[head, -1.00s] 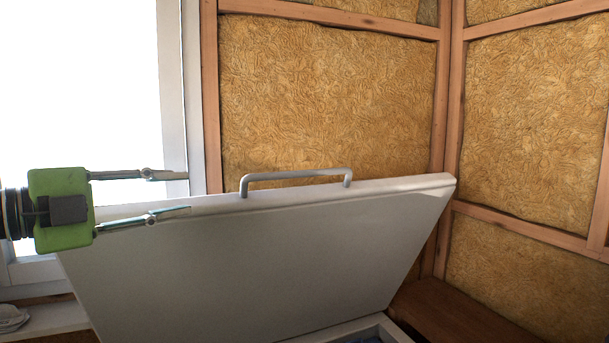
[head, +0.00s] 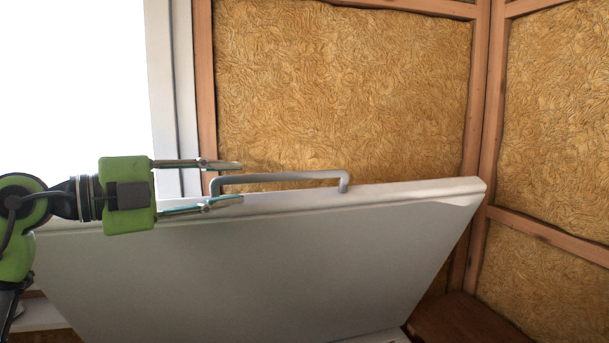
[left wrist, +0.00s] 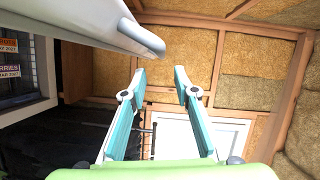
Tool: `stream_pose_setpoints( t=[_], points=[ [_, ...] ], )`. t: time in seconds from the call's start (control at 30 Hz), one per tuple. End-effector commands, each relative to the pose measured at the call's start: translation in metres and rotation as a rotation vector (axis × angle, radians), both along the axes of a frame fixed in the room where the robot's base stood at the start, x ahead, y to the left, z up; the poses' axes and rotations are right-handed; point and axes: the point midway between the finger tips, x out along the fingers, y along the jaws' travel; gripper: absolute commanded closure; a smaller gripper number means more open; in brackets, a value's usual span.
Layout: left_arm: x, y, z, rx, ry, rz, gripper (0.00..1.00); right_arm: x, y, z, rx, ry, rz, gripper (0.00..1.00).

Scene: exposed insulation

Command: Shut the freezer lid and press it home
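The freezer lid (head: 270,265) is a large pale grey panel, raised and tilted open. A grey bar handle (head: 280,178) stands on its upper edge. My left gripper (head: 240,183) is open, its two fingers apart and overlapping the handle's left end in the head view. In the left wrist view, the lid (left wrist: 65,18) and handle (left wrist: 142,36) lie at the upper left, outside the open fingers of the left gripper (left wrist: 160,80); nothing is between them. Contact is not clear. The freezer body is mostly hidden below the lid. My right gripper is not in view.
Wood-framed insulation walls (head: 340,90) stand behind and to the right. A bright window or doorway (head: 75,80) is at the left. A brown wooden surface (head: 460,322) is at the lower right. Labelled packages (left wrist: 9,58) show at the left wrist view's left edge.

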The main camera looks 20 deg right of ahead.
Motion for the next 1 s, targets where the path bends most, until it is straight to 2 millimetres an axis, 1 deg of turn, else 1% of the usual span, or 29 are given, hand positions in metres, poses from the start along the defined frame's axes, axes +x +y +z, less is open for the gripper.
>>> stream_pose_setpoints(
  t=[0.07,0.17,0.3,0.37,0.5,0.6,0.7,0.8,1.0],
  points=[
    [0.003,-0.009,0.002,-0.001,0.002,-0.002,0.72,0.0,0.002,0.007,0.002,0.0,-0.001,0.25],
    [0.009,-0.026,0.002,0.0,0.002,-0.003,0.72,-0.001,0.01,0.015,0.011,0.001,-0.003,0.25],
    [0.021,-0.054,0.001,0.0,0.004,-0.004,0.72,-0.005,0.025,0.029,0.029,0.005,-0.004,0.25],
    [0.026,-0.066,0.001,-0.002,0.004,-0.003,0.72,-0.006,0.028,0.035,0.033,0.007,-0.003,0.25],
    [0.036,-0.092,-0.002,-0.002,0.004,-0.003,0.72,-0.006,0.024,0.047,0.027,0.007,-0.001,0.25],
    [0.042,-0.106,-0.004,0.0,0.003,-0.001,0.72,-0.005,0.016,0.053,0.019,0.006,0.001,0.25],
    [0.047,-0.115,-0.005,-0.001,0.002,-0.001,0.72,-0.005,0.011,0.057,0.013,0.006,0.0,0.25],
    [0.049,-0.121,-0.007,0.001,0.001,0.0,0.72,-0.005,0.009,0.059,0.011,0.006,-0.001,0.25],
    [0.05,-0.123,-0.009,0.001,-0.001,0.001,0.72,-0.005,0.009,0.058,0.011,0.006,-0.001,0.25]
  ],
)
